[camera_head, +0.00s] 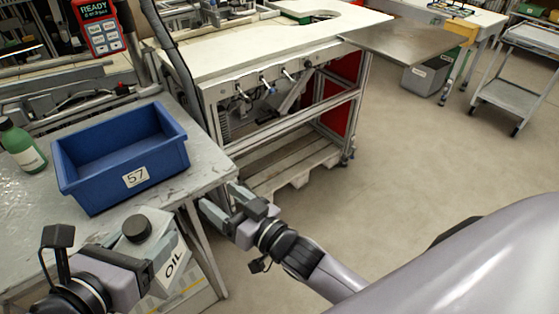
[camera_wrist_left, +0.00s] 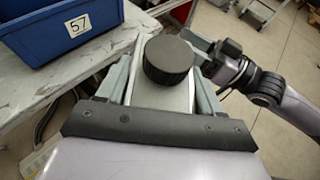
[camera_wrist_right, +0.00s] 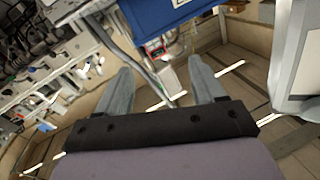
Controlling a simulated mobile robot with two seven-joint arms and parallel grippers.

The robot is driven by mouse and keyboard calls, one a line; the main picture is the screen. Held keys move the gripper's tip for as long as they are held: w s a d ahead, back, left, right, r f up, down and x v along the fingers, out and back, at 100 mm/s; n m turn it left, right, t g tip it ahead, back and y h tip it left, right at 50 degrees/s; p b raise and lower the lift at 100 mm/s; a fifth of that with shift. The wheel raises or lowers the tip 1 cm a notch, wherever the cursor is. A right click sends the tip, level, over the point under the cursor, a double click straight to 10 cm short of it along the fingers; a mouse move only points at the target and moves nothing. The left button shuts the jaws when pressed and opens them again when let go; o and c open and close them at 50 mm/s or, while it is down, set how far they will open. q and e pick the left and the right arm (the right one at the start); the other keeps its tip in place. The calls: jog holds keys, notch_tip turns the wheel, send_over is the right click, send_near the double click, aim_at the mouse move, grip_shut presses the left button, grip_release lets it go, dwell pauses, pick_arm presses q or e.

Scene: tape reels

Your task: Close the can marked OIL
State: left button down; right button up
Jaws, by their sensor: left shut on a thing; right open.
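A pale can (camera_head: 175,262) with OIL on its side shows at the lower left in the head view. My left gripper (camera_head: 148,246) is shut on this can, with one finger on each side of it, as the left wrist view shows. A round black cap (camera_wrist_left: 168,60) is at the top of the can, and it also shows in the head view (camera_head: 137,228). I cannot tell how tightly it sits. My right gripper (camera_head: 218,204) is open and empty, to the right of the can and apart from it. A pale object at the right wrist view's right edge may be the can.
A blue bin (camera_head: 92,186) marked 57 stands on the metal table (camera_head: 212,160) behind the can. A green bottle (camera_head: 22,146) stands left of the bin. A white workbench (camera_head: 250,52) stands further back. The floor (camera_head: 420,165) to the right is clear.

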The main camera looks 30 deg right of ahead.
jog(key=s+d+f+g+h, duration=0.2)
jog(key=s+d+f, duration=0.3)
jog(key=s+f, duration=0.3)
jog(key=s+d+f+g+h, duration=0.3)
jog(key=s+d+f, duration=0.3)
jog(key=s+f, duration=0.2)
jog(key=shift+s+d+f+g+h, duration=0.2)
jog(key=shift+s+f+g+h, duration=0.15)
jog(key=shift+s+g, duration=0.4)
jog(key=shift+s, duration=0.15)
